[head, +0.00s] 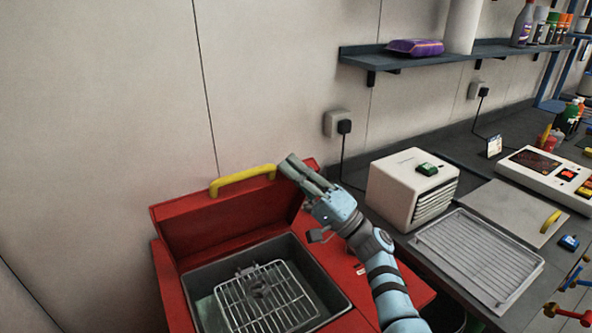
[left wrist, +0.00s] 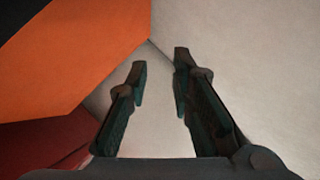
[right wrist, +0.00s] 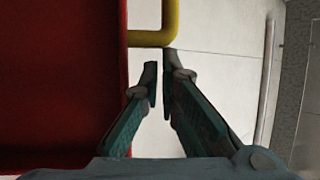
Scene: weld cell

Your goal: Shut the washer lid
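The red washer (head: 172,284) stands at the lower left of the head view. Its red lid (head: 225,222) is raised at the back, with a yellow handle (head: 243,179) along its top edge. My right gripper (head: 288,163) is beside the right end of the handle, at the lid's upper right corner. In the right wrist view, the fingers (right wrist: 160,62) are almost together with nothing between them, and the handle (right wrist: 170,18) lies just beyond the tips. My left gripper (left wrist: 160,62) shows only in its wrist view, with its fingers apart and empty.
A wire rack (head: 268,296) sits in the washer's open basin. Right of it, on the dark bench, are a cream box (head: 398,188) and a metal tray with a grid (head: 482,262). A shelf (head: 400,58) runs along the wall above. An orange surface (left wrist: 85,55) is close to my left gripper.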

